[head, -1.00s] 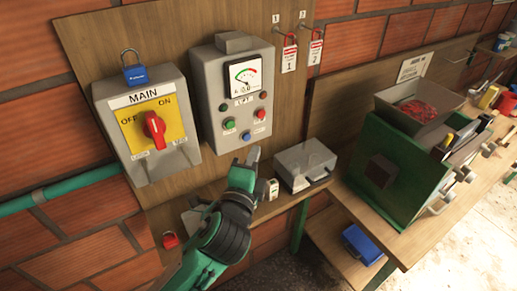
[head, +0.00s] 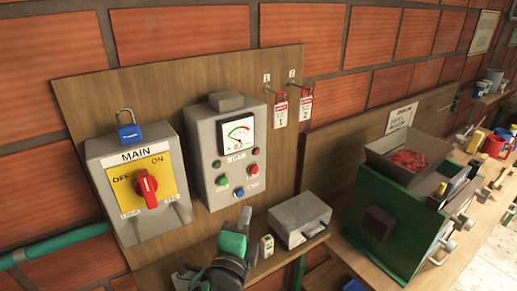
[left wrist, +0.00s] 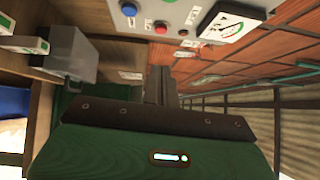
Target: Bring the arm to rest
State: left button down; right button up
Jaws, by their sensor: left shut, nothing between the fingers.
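My left gripper (head: 246,214) is low in the middle of the head view, just below the grey lift control box (head: 226,150) with its dial and coloured buttons. It is shut and empty, and nothing touches its fingers. In the left wrist view its dark fingers (left wrist: 160,85) are together, in front of the green gripper body. Buttons of the control box show upside down at the top of that view. My right gripper is in neither view.
A grey main switch box (head: 150,190) with a red knob and blue padlock (head: 129,132) is left of the arm. A grey metal case (head: 299,220) and a small white item (head: 267,246) stand close on the right. The green pulper (head: 400,220) stands further right.

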pick_arm(q)
jog(key=s+a+f+n+g+y, duration=0.2)
jog(key=s+a+f+n+g, duration=0.4)
jog(key=f, duration=0.5)
jog(key=s+a+f+n+g+y, duration=0.1)
jog(key=s+a+f+n+g, duration=0.3)
jog(key=s+a+f+n, duration=0.45)
jog(key=s+a+f+n+g, duration=0.3)
jog(key=s+f+n+g, duration=0.15)
jog(key=s+f, duration=0.45)
notch_tip(320, 180, down, 32)
jog(key=f+g+b, duration=0.1)
jog(key=g+b, duration=0.1)
jog(key=s+a+f+b, duration=0.1)
jog(key=s+f, duration=0.9)
jog(key=s+a+f+m+b, duration=0.1)
jog(key=s+a+f, duration=0.1)
jog(key=s+f, duration=0.8)
jog(key=shift+a+f+g, duration=0.25)
jog(key=shift+f+g, duration=0.2)
jog(key=shift+f, duration=0.15)
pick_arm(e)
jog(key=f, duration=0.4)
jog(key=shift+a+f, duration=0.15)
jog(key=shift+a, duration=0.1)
pick_arm(q)
jog(key=shift+w, duration=0.1)
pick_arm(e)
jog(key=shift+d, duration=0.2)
